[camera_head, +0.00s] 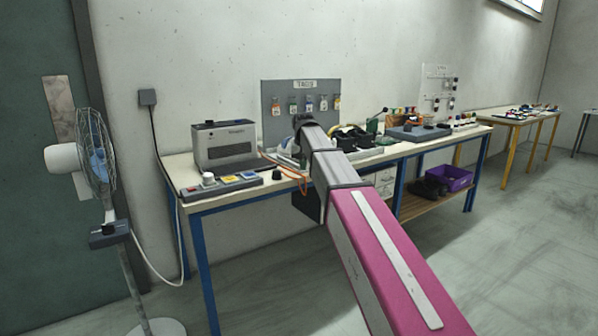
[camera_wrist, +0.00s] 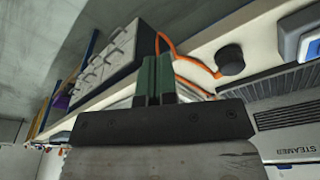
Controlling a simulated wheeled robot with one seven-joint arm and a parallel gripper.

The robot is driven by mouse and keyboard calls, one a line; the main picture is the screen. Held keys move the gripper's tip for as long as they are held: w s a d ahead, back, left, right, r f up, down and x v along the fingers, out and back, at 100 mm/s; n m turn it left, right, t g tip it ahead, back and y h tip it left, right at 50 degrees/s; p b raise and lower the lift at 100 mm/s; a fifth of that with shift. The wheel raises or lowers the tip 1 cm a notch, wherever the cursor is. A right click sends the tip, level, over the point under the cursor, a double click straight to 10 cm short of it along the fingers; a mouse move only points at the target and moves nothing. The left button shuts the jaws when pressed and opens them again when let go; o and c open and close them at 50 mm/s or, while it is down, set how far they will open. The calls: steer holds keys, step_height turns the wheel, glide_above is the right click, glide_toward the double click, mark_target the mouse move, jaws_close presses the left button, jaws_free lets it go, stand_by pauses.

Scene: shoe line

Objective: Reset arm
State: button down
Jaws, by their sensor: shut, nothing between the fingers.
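My arm reaches forward over the workbench (camera_head: 235,192) in the head view, and its dark wrist end is near the tag board. The fingers cannot be made out there. In the wrist view my gripper (camera_wrist: 154,82) shows two green fingers close together, shut and empty. Beyond the fingers are a white drawer unit (camera_wrist: 108,62), an orange cable (camera_wrist: 185,57) and a black round knob (camera_wrist: 230,60). A grey steamer (camera_wrist: 290,118) lies to the right in that view.
In the head view the steamer (camera_head: 223,146) and a button panel (camera_head: 222,187) stand on the bench's left end. A tag board (camera_head: 275,90) stands behind. A fan (camera_head: 95,160) is at the left and a purple crate (camera_head: 448,178) on the lower shelf. The right foreground floor is clear.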

steer(key=s+d+f, duration=0.3)
steer(key=s+f, duration=0.1)
steer(key=f, duration=0.3)
steer(key=s+d+f+g, duration=0.1)
steer(key=s+d+f, duration=0.35)
steer(key=f, duration=0.35)
steer(key=s+d+f, duration=0.3)
steer(key=s+f, duration=0.1)
steer(key=f, duration=0.3)
steer(key=s+d+f, duration=0.3)
steer(key=s+f, duration=0.4)
steer(key=s, duration=0.2)
steer(key=s+d+f, duration=0.4)
steer(key=s+f, duration=0.3)
steer(key=s, duration=0.2)
steer(key=shift+f+m+g, duration=0.15)
steer(key=shift+m+g, duration=0.15)
steer(key=shift+g, duration=0.1)
